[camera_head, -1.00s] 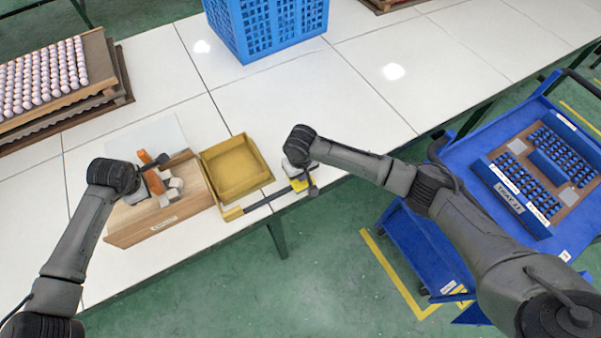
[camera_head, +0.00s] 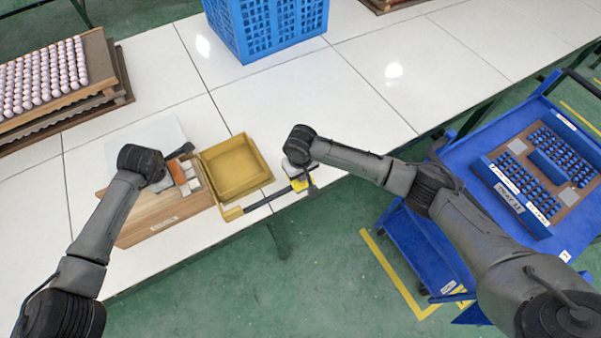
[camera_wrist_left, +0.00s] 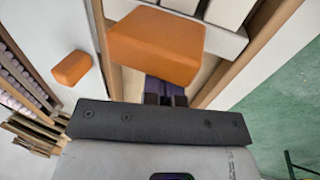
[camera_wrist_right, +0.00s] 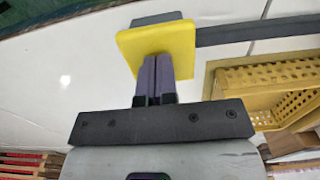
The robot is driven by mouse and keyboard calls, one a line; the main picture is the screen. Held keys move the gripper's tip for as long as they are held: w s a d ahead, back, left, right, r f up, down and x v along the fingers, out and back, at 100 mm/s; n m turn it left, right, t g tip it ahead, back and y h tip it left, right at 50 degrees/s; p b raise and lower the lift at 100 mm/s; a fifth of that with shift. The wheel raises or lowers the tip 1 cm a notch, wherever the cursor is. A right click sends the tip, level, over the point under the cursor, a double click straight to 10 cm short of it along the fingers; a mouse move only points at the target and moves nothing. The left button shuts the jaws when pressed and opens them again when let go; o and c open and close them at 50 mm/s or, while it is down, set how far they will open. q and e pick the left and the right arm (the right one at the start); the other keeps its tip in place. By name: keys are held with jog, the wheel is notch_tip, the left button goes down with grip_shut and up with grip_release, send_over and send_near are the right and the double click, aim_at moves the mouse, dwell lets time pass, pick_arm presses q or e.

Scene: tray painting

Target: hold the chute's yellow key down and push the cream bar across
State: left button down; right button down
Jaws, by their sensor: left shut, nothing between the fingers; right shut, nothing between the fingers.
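The wooden chute (camera_head: 150,222) lies on the table left of the yellow tray (camera_head: 206,156). Its yellow key (camera_head: 302,185) is at the end of a dark lever (camera_head: 265,199); the key also shows in the right wrist view (camera_wrist_right: 155,47). My right gripper (camera_head: 306,180) is shut, its fingertips against the key. My left gripper (camera_wrist_left: 165,88) is shut and empty at an orange block (camera_wrist_left: 155,45) in the chute; contact is unclear. The cream bar (camera_wrist_left: 223,38) appears beyond that block, partly hidden, with whitish blocks (camera_wrist_left: 232,10) behind it.
A second orange block (camera_wrist_left: 70,68) lies outside the chute wall. A blue crate (camera_head: 265,30) stands at the back, an egg-like array (camera_head: 42,75) at the left, and a blue cart (camera_head: 465,165) at the right.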

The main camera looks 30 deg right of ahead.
aim_at(174, 171)
pick_arm(q)
jog(key=shift+d, duration=1.75)
jog(key=shift+a, duration=0.85)
pick_arm(e)
jog(key=shift+f, duration=0.1)
pick_arm(q)
jog(key=shift+r, duration=0.15)
notch_tip(174, 171, up, 9)
